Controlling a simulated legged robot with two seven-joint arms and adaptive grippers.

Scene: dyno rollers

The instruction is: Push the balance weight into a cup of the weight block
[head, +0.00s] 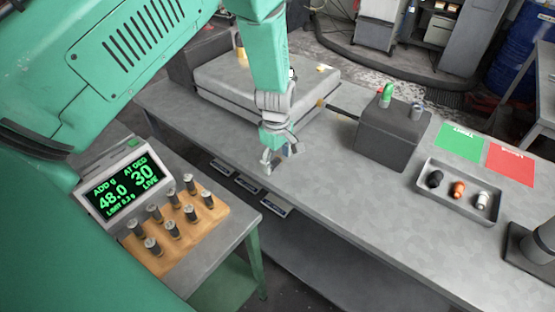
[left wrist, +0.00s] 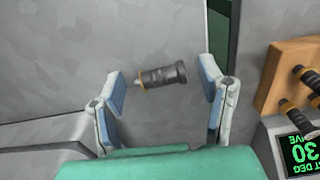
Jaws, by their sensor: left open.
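A dark cylindrical weight (left wrist: 165,75) with a yellow band and a silver tip shows between the fingers of my left gripper (left wrist: 160,70) in the left wrist view. The fingers have blue pads and stand open, with gaps to the weight on both sides. Whether it lies on the bench is hard to tell. In the head view the left gripper (head: 279,158) points down over the bench's front edge; I cannot make out the weight there. A wooden block (head: 196,232) on the side table holds several upright dark weights; it also shows in the left wrist view (left wrist: 274,78). Its cups are not clearly visible.
A display (head: 125,188) reading 48.0 and 30 stands beside the wooden block. The bench (head: 320,185) carries a dark grey box (head: 395,138), a tray (head: 456,205) with several small items, and green (head: 460,141) and red (head: 510,163) mats. A gap separates bench and side table.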

